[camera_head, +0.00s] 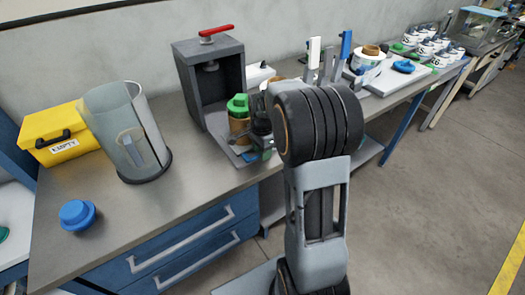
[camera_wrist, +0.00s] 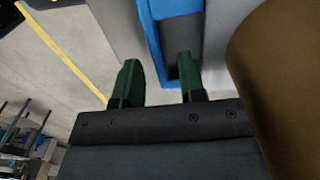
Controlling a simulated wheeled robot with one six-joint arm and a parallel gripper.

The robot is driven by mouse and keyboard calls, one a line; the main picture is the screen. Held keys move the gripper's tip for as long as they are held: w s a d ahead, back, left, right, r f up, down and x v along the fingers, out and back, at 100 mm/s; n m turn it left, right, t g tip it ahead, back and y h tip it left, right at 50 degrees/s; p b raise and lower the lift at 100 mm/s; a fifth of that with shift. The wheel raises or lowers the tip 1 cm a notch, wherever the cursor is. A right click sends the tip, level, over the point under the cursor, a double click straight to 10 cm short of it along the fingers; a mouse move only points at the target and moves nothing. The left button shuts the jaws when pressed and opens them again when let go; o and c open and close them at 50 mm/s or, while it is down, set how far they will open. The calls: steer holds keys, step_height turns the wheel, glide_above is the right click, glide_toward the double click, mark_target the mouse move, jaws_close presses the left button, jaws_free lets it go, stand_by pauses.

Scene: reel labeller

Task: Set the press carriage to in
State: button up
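The press (camera_head: 190,85) is a dark grey open-fronted housing with a red lever (camera_head: 216,32) on top, standing on the bench. A grey plate that looks like its carriage (camera_head: 225,147) sticks out at the front. A brown jar with a green lid (camera_head: 238,106) stands on or at this plate. My gripper (camera_head: 257,150) is just right of the jar, partly hidden by my arm. In the wrist view, my gripper (camera_wrist: 158,78) has two green fingers apart with nothing between them. A large brown surface (camera_wrist: 280,75), probably the jar, is close on the right.
A grey cylindrical container (camera_head: 125,135), a yellow box (camera_head: 62,133) and a blue knob-like object (camera_head: 77,214) are on the bench (camera_head: 185,195) at left. White and blue upright handles (camera_head: 346,45) and a white tray (camera_head: 395,80) are at right. Open floor lies in front.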

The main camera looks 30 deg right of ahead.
steer(key=shift+f, duration=0.1)
jaws_close()
stand_by(0.3)
